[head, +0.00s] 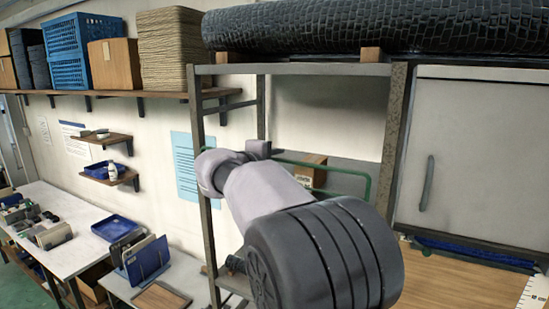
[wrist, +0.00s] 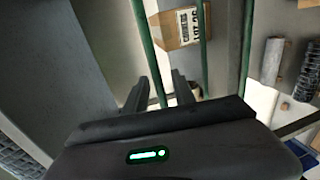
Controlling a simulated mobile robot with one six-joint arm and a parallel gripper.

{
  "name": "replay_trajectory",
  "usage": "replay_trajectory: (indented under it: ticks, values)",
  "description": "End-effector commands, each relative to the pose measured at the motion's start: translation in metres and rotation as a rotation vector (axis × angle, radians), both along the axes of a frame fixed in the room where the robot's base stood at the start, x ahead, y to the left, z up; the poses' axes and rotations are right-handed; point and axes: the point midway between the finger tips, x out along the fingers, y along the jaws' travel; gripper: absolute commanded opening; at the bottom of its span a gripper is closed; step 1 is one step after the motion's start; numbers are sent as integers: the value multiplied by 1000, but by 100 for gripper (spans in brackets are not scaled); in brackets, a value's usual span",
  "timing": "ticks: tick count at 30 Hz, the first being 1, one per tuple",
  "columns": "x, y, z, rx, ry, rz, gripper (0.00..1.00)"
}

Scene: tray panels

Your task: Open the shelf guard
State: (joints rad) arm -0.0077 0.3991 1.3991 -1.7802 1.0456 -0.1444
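The shelf guard is a green tube frame (head: 345,168) across the front of the metal shelf rack in the head view. In the wrist view its green bars (wrist: 204,50) run up the picture, one of them between my fingers. My gripper (wrist: 159,80) has its two dark fingers apart on either side of that bar, with a small gap seeming to show beside it. Whether a finger touches the bar is unclear. In the head view my arm hides the fingers and part of the guard.
A cardboard box (head: 311,170) with a label stands behind the guard; it also shows in the wrist view (wrist: 180,27). Rack posts (head: 393,140) flank the opening. A grey cabinet door (head: 480,150) is at right, and a dark roll (head: 370,28) lies on top.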

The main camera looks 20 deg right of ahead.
Motion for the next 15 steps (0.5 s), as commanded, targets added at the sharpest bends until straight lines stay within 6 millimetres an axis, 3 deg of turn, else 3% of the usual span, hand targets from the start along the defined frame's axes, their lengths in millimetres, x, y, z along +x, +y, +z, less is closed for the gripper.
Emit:
replay_trajectory:
  ticks: [4, 9, 15]
  values:
    - [0, 0, 0, 0, 0, 0, 31]
    - [0, 0, 0, 0, 0, 0, 0]
    - [0, 0, 0, 0, 0, 0, 0]
